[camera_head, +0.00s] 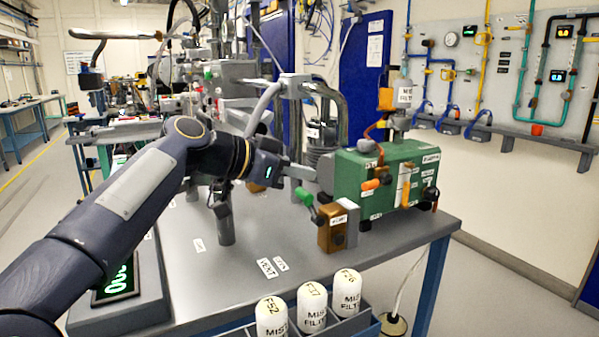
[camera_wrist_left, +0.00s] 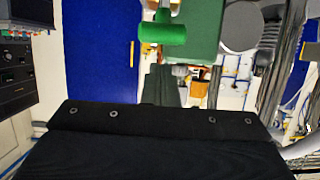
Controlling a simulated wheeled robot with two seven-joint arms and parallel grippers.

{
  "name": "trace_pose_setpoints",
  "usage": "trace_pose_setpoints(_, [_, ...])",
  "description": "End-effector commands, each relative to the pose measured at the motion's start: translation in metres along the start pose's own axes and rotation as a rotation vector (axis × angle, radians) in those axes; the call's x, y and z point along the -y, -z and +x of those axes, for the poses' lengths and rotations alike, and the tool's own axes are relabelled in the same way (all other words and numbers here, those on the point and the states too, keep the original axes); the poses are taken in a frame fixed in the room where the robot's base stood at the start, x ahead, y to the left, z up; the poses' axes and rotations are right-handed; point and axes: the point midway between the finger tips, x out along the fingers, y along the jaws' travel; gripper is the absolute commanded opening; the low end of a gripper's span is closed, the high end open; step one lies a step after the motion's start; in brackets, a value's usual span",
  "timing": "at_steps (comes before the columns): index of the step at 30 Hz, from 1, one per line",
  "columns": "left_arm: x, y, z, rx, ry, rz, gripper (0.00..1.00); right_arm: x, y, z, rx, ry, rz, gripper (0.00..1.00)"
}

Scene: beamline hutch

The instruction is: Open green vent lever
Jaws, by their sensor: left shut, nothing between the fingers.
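The green vent lever (camera_head: 305,197) has a bright green grip and sticks out above the brass-coloured block at the front left of the green pump housing (camera_head: 385,172). It also shows at the top of the left wrist view (camera_wrist_left: 163,33). My left gripper (camera_head: 312,173) is shut and empty, just above and behind the lever in the head view. In the left wrist view its dark fingers (camera_wrist_left: 161,86) lie below the green grip in the picture. I cannot tell whether they touch it. My right gripper is out of view.
The brass-coloured block (camera_head: 338,230) stands near the bench front. An orange-handled lever (camera_head: 376,182) is on the housing's face. White mist filter canisters (camera_head: 312,305) stand in a rack at the bench's front edge. A green digital display (camera_head: 118,280) sits at left. The bench top (camera_head: 215,265) between is mostly clear.

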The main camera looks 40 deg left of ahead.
Motion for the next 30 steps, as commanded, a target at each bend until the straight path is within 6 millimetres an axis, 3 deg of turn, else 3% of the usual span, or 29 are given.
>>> trace_pose_setpoints(8, [-0.005,0.045,0.006,-0.001,0.001,0.001,0.00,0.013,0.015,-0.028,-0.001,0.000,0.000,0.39])
trace_pose_setpoints(12, [-0.005,0.038,-0.032,-0.004,0.004,0.001,0.00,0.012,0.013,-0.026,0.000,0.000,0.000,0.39])
trace_pose_setpoints(18, [-0.005,0.037,-0.070,-0.004,0.002,0.000,0.00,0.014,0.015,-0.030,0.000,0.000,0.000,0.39])
trace_pose_setpoints(24, [-0.005,0.035,-0.088,-0.001,0.001,0.000,0.00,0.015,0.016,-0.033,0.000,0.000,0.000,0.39])
trace_pose_setpoints(30, [-0.005,0.035,-0.091,0.000,0.001,0.000,0.00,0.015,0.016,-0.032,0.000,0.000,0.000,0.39])
